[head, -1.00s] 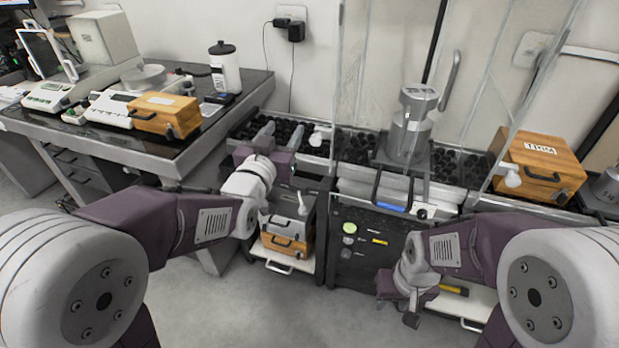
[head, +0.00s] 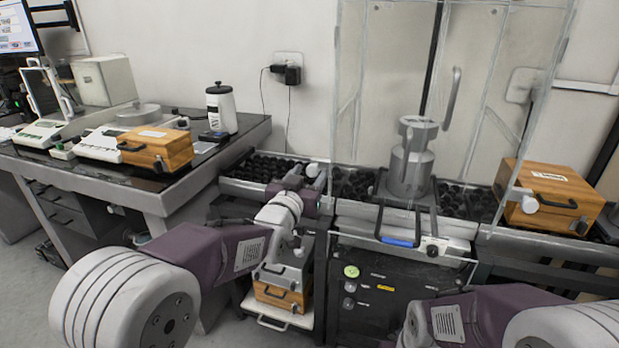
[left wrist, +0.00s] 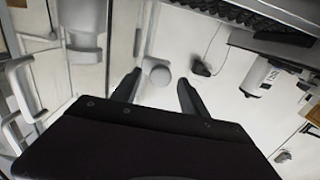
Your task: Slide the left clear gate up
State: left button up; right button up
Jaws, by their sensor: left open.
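The left clear gate (head: 350,95) is the see-through pane on the left side of the tall clear enclosure. A white round knob (head: 312,170) sits at its lower left. My left gripper (head: 314,184) is just below and beside this knob; its fingertips are hard to make out in the head view. In the left wrist view, the two dark fingers (left wrist: 158,90) are open and apart, with the pale knob (left wrist: 160,75) between and a little beyond their tips. I cannot tell whether they touch it. My right gripper is out of view; only its arm shows.
A metal weight (head: 408,165) stands inside the enclosure. A wooden case (head: 552,193) is at the right, near another white knob (head: 526,203). The left table (head: 200,180) holds balances, a wooden case (head: 158,150) and a white bottle (head: 222,108).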

pick_arm(q)
jog(key=shift+w+d, duration=0.1)
jog(key=shift+w, duration=0.1)
grip_shut()
dwell(1.3)
